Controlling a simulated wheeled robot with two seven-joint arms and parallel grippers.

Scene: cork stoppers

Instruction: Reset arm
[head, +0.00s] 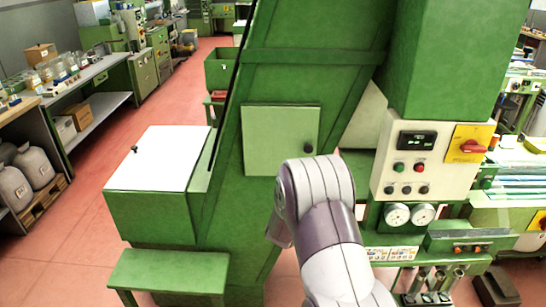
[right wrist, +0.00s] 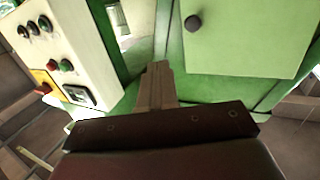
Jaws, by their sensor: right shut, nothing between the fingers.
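My right arm (head: 325,215) comes up from the bottom of the head view and bends in front of the green machine (head: 315,30). Its gripper is hidden behind the arm there. In the right wrist view my right gripper (right wrist: 157,70) shows with its fingers together and nothing between them, pointing toward the machine's green front. I cannot tell whether the fingertips touch it. My left gripper is in neither view.
A control panel (head: 436,165) with buttons and a yellow-and-red switch (head: 468,144) stands right of the arm. A hatch door (head: 280,140) with a black knob is behind it. A white-lidded green box (head: 160,158) and green bench (head: 170,270) are left. Red floor (head: 75,215) is open further left.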

